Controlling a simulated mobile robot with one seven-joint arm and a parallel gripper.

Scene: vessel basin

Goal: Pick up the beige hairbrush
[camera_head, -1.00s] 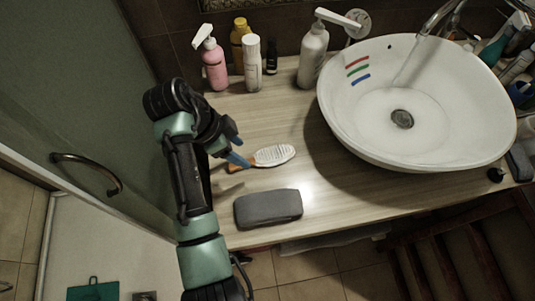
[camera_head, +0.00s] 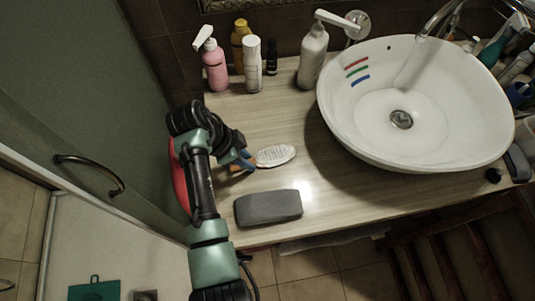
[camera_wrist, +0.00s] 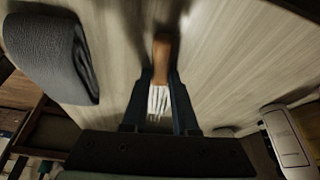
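The hairbrush (camera_head: 276,155) lies on the wooden counter with its pale, bristled head to the right and its orange-brown handle to the left. My gripper (camera_head: 244,161) is at the handle end, and its blue fingers hide part of the handle. In the wrist view the brush handle (camera_wrist: 163,55) shows just beyond the fingertips, with whitish bristles between the fingers. The fingers of my gripper (camera_wrist: 162,82) stand apart on either side of the brush. I cannot tell whether they touch it.
A dark grey case (camera_head: 268,207) lies on the counter (camera_head: 300,232) in front of the brush. A pink pump bottle (camera_head: 214,67), a white bottle (camera_head: 252,70) and a tall white pump bottle (camera_head: 312,58) stand behind. The white basin (camera_head: 350,135) is to the right.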

